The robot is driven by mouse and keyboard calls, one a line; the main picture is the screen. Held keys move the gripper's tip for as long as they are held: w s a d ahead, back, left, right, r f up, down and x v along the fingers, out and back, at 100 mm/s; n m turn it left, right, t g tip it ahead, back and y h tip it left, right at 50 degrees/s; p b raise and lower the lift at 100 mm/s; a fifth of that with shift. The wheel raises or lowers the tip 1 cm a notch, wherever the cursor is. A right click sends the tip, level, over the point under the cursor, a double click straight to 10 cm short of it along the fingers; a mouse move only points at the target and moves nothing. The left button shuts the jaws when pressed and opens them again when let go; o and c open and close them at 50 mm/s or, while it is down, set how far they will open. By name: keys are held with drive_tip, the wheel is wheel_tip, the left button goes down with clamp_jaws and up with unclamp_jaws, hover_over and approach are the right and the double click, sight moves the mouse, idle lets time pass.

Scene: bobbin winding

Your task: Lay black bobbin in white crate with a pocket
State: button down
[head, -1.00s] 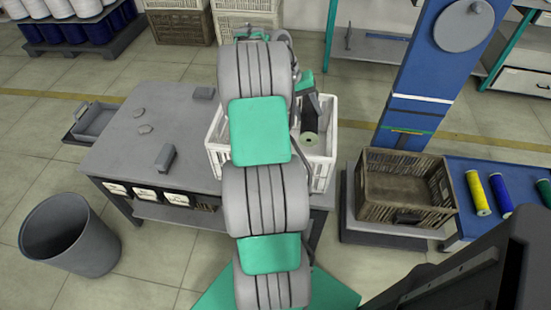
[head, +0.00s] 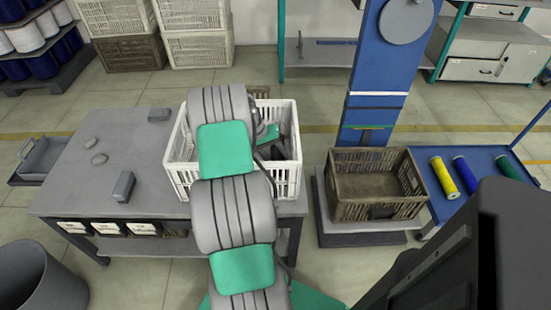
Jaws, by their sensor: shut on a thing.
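The white crate (head: 286,178) stands at the right end of the grey table, its slatted walls partly covered by my arm. The crate's pocket is also hidden.
The grey table (head: 90,190) holds several small grey pieces. A brown crate (head: 375,205) stands to the right, beside a blue bench with yellow (head: 444,178), blue (head: 468,177) and green spools (head: 508,166). A blue column (head: 385,85) rises behind. A grey bin (head: 40,280) stands at front left.

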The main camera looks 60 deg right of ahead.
drive_tip(key=shift+f, duration=0.15)
drive_tip(key=c, duration=0.9)
unclamp_jaws()
drive_tip(key=shift+c, duration=0.2)
drive_tip(key=p+v, duration=0.2)
drive_tip(key=v, duration=1)
drive_tip(key=shift+r, duration=0.25)
